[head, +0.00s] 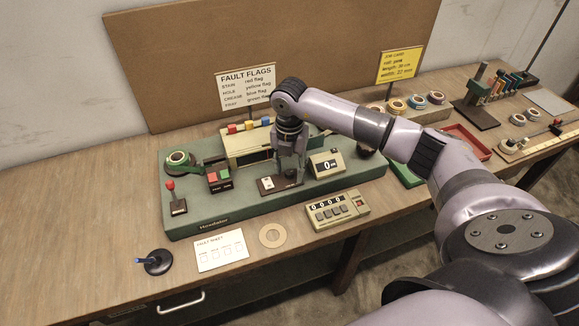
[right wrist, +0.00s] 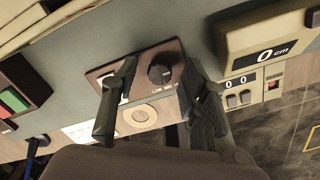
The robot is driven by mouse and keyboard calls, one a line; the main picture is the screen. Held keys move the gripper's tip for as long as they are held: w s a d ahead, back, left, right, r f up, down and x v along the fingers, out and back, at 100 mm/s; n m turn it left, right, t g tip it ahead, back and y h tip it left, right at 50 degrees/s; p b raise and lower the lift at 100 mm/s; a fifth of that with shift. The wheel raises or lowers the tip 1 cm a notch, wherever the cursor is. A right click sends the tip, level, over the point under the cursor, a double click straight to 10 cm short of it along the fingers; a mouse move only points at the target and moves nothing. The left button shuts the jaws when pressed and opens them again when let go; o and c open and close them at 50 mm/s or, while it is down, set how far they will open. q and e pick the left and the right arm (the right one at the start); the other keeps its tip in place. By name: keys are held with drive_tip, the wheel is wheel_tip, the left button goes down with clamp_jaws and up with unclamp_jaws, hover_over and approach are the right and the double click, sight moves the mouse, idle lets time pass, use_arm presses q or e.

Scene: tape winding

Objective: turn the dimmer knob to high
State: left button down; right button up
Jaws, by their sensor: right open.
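The dimmer knob (right wrist: 160,72) is a round black knob on a dark brown plate (right wrist: 98,76). Small LOW and MID labels are printed under it; a third label at the right is partly hidden. Which label the knob points to is too small to tell. In the head view, the plate (head: 266,191) lies on the green machine base, and the knob is mostly hidden by my gripper. My right gripper (head: 289,170) points down over the plate. In the right wrist view, its open fingers (right wrist: 160,88) stand on either side of the knob, with visible gaps. My left gripper is out of view.
A white switch (head: 267,184) sits beside the knob on the plate. The centimetre display (head: 325,163) stands close on the right, and red and green buttons (head: 219,177) on the left. A counter box (head: 338,207) lies in front.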

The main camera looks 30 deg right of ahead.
sight(290, 171)
wheel_tip(290, 171, up, 12)
idle(0.6)
idle(0.4)
